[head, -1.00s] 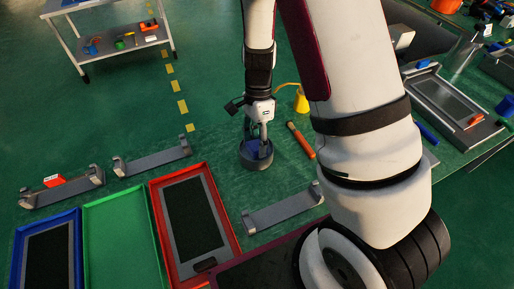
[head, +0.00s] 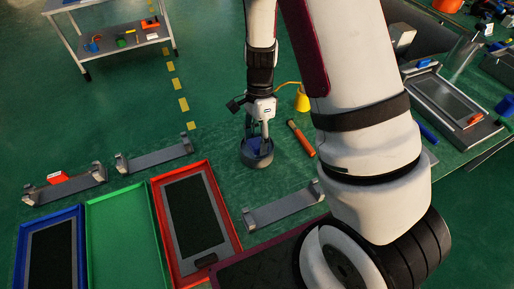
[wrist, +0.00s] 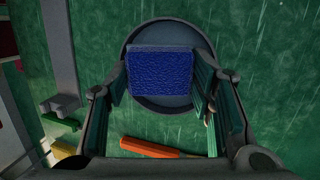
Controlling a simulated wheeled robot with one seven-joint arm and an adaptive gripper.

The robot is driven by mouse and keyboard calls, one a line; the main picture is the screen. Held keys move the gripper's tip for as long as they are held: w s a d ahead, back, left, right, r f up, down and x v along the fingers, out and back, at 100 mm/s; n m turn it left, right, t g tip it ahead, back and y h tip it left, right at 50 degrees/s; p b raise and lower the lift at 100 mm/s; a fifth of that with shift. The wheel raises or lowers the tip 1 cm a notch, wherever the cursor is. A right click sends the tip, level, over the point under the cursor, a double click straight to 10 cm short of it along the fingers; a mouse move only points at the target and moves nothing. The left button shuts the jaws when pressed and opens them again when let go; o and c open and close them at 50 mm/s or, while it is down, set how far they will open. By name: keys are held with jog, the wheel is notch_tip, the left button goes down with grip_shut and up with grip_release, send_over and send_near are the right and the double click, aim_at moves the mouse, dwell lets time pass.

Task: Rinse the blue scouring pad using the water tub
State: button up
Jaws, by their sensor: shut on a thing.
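The blue scouring pad (wrist: 162,74) is a textured blue block held between the two fingers of my gripper (wrist: 162,80). The round dark grey water tub (head: 257,162) stands on the green bench, and its rim (wrist: 161,27) shows around the pad in the wrist view. My gripper (head: 257,142) points down at the tub, with its fingertips and the pad at or inside the opening. I cannot tell how deep the pad sits or see the water level.
An orange-handled tool (head: 301,138) lies just right of the tub, with a yellow cup (head: 302,101) behind it. A grey bracket (head: 284,207) lies in front. Red (head: 237,240), green (head: 86,215) and blue (head: 22,250) trays stand at front left.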

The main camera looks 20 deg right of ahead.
jog(key=shift+d+p+v, duration=0.2)
jog(key=shift+p+v, duration=0.75)
jog(key=shift+v, duration=0.55)
jog(key=shift+a+r+p, duration=0.15)
jog(key=shift+r+p, duration=0.6)
jog(key=shift+r, duration=0.4)
jog(key=shift+s, duration=0.1)
